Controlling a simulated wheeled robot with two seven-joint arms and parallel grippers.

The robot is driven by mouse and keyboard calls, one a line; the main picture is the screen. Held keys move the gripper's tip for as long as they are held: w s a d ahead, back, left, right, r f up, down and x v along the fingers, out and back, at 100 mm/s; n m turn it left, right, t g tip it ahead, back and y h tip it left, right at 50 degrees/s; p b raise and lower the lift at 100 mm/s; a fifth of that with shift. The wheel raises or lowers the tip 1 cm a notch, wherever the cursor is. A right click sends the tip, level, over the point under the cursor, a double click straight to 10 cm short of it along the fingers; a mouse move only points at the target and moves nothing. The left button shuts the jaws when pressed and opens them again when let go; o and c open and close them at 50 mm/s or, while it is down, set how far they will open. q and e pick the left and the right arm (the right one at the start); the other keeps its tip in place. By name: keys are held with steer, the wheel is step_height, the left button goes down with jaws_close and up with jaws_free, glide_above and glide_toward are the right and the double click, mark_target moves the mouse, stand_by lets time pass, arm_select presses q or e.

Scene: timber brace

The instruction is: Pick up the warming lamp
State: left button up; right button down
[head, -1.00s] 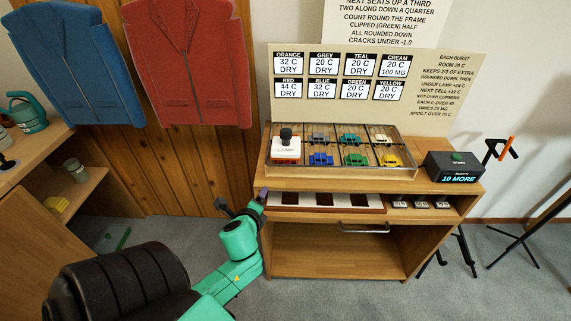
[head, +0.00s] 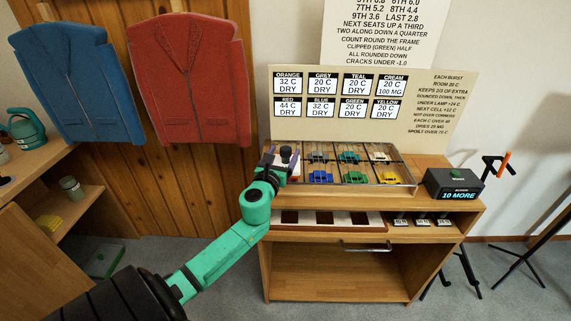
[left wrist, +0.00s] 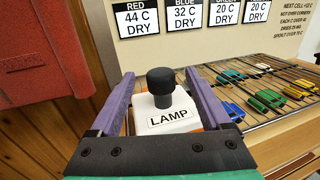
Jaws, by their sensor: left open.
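The warming lamp (left wrist: 168,118) is a white box labelled LAMP with a black knob on top and an orange lower edge. It sits at the left end of the wire-topped frame. In the left wrist view it lies between the two purple fingers of my left gripper (left wrist: 160,105), which is open. In the head view my left gripper (head: 279,160) covers most of the lamp, and the lamp's dark knob (head: 286,152) shows between the fingers. I cannot tell whether the fingers touch the lamp. My right gripper is not in view.
The frame (head: 412,184) holds several small coloured cars on the wooden cart (head: 440,215). A black box reading 10 MORE (head: 455,185) stands at the right. A sign board (head: 440,135) rises behind. Blue and red jackets (head: 192,85) hang at the left wall.

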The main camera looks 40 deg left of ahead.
arm_select(q)
steer(key=x, duration=0.2)
steer(key=shift+w+f, duration=0.15)
steer(key=shift+w, duration=0.1)
steer(key=shift+s, duration=0.15)
steer(key=c, duration=0.4)
jaws_close()
stand_by(0.6)
